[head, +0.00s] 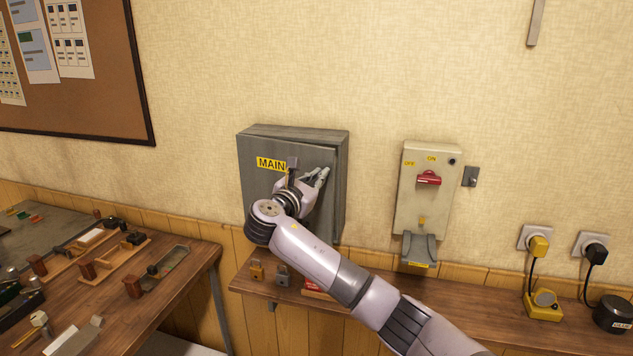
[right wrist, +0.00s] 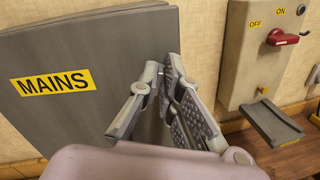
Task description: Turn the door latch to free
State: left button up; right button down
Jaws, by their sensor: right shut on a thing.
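The grey MAINS cabinet (head: 262,190) hangs on the wall in the middle of the head view. Its front door (right wrist: 60,115) fills the left of the right wrist view and bears the yellow MAINS label (right wrist: 52,82). My right gripper (head: 321,175) is at the right part of the door, its fingertips close together. In the right wrist view the gripper (right wrist: 163,68) is shut on the door latch near the door's right edge. The fingers hide almost all of the latch, so its angle cannot be read. My left gripper is not in view.
Right of the cabinet is a switch box (head: 412,205) with a red handle (head: 429,178). A brass padlock (head: 257,271) and a grey padlock (head: 283,275) are on the shelf (head: 470,297) below. A cluttered workbench (head: 190,262) stands at left. Wall between the boxes is clear.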

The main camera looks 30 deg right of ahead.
jog(key=shift+s+d+f+m+b, duration=0.1)
jog(key=shift+f+m+b, duration=0.1)
jog(key=shift+m+b, duration=1.8)
jog(key=shift+s+f+m+b, duration=0.1)
jog(key=shift+f+m+b, duration=0.1)
jog(key=shift+m+b, duration=1.75)
jog(key=shift+s+d+f+m+b, duration=0.15)
jog(key=shift+m+b, duration=0.95)
jog(key=shift+m, duration=1.75)
jog(key=shift+a, duration=0.1)
jog(key=c, duration=1.8)
grip_release()
